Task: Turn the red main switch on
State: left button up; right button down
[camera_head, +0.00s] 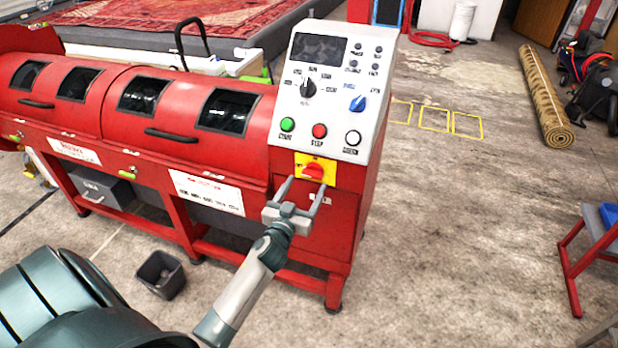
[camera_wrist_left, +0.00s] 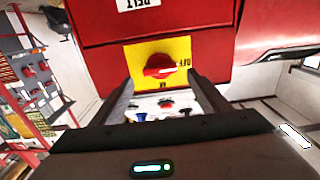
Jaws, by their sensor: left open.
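The red main switch (camera_head: 314,171) is a red knob on a yellow plate (camera_head: 327,163), on the front of the red machine below its white control panel. In the left wrist view the red knob (camera_wrist_left: 159,67) lies on the yellow plate (camera_wrist_left: 180,48), ahead of and between my fingers. My left gripper (camera_head: 302,188) is open, its two fingers pointing at the switch, one on each side. The wrist view (camera_wrist_left: 160,90) shows nothing between the fingertips, and the knob appears slightly beyond them; contact cannot be told. My right gripper is not seen.
The white control panel (camera_head: 335,85) with a green start button (camera_head: 288,124), a red stop button (camera_head: 320,130) and a blue knob (camera_head: 357,103) is just above. A dark bin (camera_head: 161,275) stands on the floor. A rolled rug (camera_head: 545,100) lies right.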

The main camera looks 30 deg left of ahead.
aim_at(311, 176)
pick_arm(q)
jog(key=x, duration=0.3)
jog(key=shift+w, duration=0.15)
jog(key=shift+w+a, duration=0.1)
jog(key=shift+w, duration=0.15)
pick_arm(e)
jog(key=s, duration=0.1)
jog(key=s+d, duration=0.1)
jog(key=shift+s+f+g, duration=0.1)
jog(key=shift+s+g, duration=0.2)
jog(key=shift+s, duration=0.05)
pick_arm(q)
jog(key=c, duration=0.9)
jog(key=shift+c, duration=0.7)
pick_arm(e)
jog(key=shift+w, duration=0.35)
